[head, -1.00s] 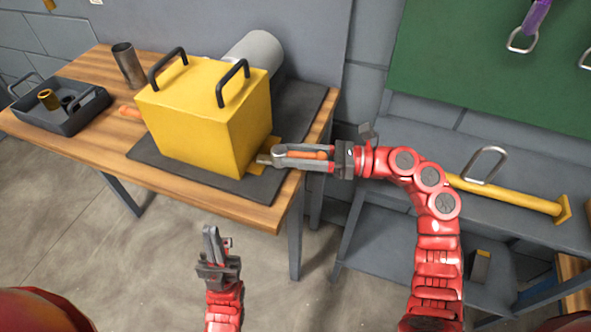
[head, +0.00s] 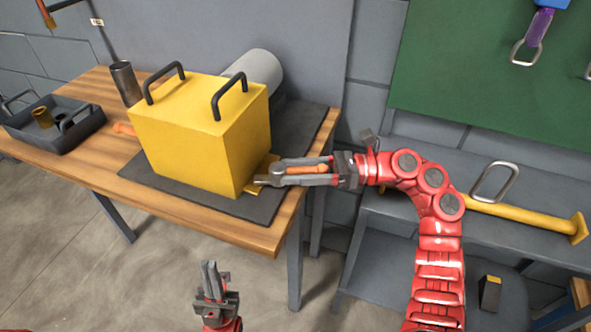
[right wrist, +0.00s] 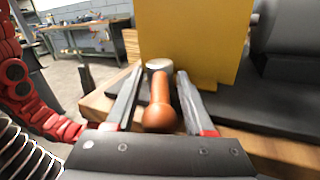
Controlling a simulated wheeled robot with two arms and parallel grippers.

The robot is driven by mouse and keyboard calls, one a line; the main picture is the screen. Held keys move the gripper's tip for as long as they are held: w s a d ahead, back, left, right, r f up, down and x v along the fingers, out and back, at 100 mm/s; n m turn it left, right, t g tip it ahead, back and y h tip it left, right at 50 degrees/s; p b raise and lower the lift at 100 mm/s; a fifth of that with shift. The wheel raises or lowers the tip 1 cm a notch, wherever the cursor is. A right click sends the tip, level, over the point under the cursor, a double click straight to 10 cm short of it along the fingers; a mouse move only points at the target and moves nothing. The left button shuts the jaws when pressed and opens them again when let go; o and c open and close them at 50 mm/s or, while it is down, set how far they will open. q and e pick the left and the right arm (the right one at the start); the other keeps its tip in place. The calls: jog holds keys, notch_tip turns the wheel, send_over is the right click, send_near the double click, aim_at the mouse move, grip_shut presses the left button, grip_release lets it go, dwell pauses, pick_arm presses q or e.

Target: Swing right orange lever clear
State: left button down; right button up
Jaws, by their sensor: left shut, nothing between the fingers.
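The yellow casing (head: 190,145) stands on a dark mat on the wooden bench. The right orange lever (head: 308,169) sticks out to the right from the casing's lower right corner. It also shows in the right wrist view (right wrist: 158,112), with a round grey cap at its far end. My right gripper (head: 262,181) is around this lever, one finger on each side. In the right wrist view (right wrist: 160,78) gaps show between lever and fingers, so it is open. The left orange lever (head: 125,129) is partly hidden behind the casing. My left gripper (head: 209,266) is shut and empty, in front of the bench.
A grey cylinder (head: 257,72) lies behind the casing, which has two black handles on top. A dark tray (head: 60,138) and metal cup (head: 125,82) stand at the bench's left. A grey shelf (head: 400,225) with a yellow bar (head: 525,216) is at right.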

jog(key=d, duration=0.7)
jog(key=shift+w+d, duration=0.2)
jog(key=shift+w, duration=0.1)
